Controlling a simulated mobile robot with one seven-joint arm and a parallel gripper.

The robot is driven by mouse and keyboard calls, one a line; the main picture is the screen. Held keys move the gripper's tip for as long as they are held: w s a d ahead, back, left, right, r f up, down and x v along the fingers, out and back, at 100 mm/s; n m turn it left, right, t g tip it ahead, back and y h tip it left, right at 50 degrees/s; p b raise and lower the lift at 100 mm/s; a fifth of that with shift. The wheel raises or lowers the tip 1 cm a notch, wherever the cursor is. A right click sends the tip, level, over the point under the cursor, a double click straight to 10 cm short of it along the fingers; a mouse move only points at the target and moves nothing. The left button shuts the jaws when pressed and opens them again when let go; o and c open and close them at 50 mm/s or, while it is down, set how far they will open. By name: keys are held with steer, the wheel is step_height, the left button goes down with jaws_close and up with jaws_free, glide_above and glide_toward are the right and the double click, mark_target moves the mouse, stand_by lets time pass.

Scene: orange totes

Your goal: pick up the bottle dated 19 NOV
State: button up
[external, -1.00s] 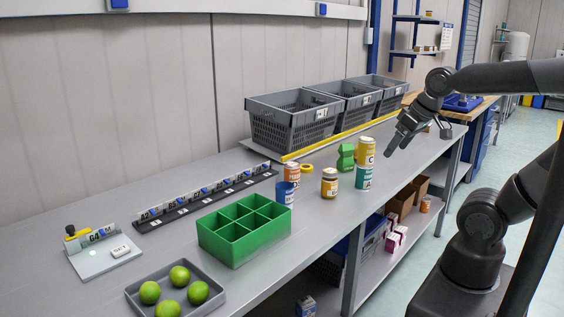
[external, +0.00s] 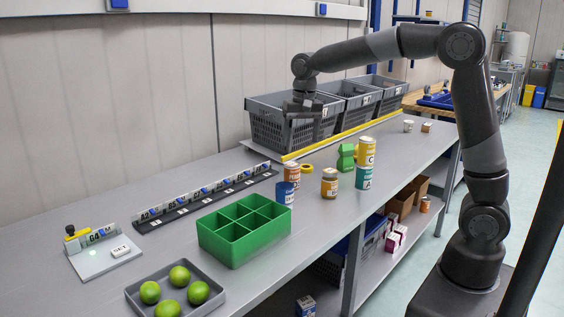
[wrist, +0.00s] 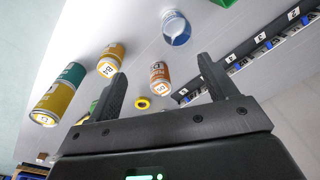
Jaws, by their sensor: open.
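Several labelled containers stand on the grey bench; no date is readable, so I cannot tell which bottle is dated 19 NOV. An orange bottle with a pale band (external: 292,172) stands behind a blue cup (external: 285,193). An amber jar with a yellow label (external: 330,184) stands to their right. A yellow can marked C (external: 366,151) sits on a teal can marked A (external: 363,177). My gripper (external: 303,110) is open and empty, high above the bench in front of the first grey crate. In the wrist view, the orange bottle (wrist: 160,77) appears between the fingers, the amber jar (wrist: 111,60) left.
A green divided box (external: 243,230) and a tray of limes (external: 217,296) are nearer. Green blocks (external: 346,158) stand beside the stacked cans. A yellow ring (external: 306,168) lies behind the amber jar. Grey crates (external: 262,130) line the back. The bench's right end is mostly clear.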

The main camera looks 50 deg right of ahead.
steer(key=m, duration=0.1)
glide_toward(285, 176)
steer(key=w+d, duration=0.1)
steer(key=w, duration=0.1)
steer(key=shift+g, duration=0.4)
step_height(285, 176, down, 11)
steer(key=shift+r, duration=0.1)
steer(key=shift+c, duration=0.2)
steer(key=c, duration=1.3)
